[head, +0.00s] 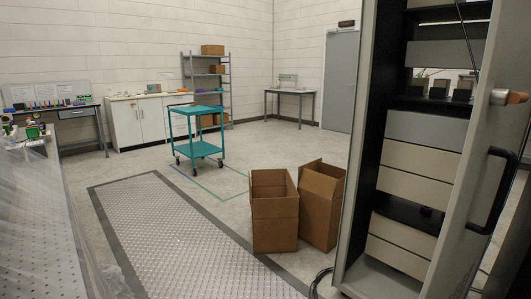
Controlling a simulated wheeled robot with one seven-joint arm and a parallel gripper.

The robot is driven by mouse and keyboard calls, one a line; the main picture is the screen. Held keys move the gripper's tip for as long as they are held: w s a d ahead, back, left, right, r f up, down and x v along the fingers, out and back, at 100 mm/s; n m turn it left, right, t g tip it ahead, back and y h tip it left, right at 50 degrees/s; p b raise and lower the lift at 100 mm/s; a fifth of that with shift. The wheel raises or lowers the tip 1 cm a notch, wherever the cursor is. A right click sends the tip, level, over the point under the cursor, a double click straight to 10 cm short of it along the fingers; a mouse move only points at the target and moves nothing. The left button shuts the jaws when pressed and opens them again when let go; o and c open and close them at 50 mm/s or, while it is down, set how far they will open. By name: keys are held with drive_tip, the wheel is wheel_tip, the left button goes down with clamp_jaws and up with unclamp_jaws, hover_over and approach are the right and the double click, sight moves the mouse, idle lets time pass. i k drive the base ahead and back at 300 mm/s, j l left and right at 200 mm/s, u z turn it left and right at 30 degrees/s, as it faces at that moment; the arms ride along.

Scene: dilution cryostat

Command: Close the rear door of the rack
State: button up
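The rack (361,150) stands upright at the right of the head view, close to me. Its open side shows a dark interior with grey and beige panels (409,170) stacked in it. A light grey door (468,205) with a black bar handle (492,190) stands at the right edge of the picture, swung open so that the inside of the rack shows. A small round metal and brown fitting (508,97) sticks out near the door's upper part. The door's far right side is cut off by the frame. My gripper is not in view.
Two open cardboard boxes (274,215) stand on the floor just left of the rack. A dark cable (318,282) lies at the rack's foot. A metal tread plate (185,240) covers the floor centre-left. A teal cart (197,135) stands farther back. Open floor lies between.

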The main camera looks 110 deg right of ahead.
sight(489, 162)
drive_tip(key=l+z, duration=0.1)
drive_tip(key=z, duration=3.55)
drive_tip(key=i+l+z, duration=0.1)
drive_tip(key=i+l, duration=0.55)
drive_tip(key=l, duration=0.15)
drive_tip(key=k+j, duration=0.25)
drive_tip(key=j, duration=0.15)
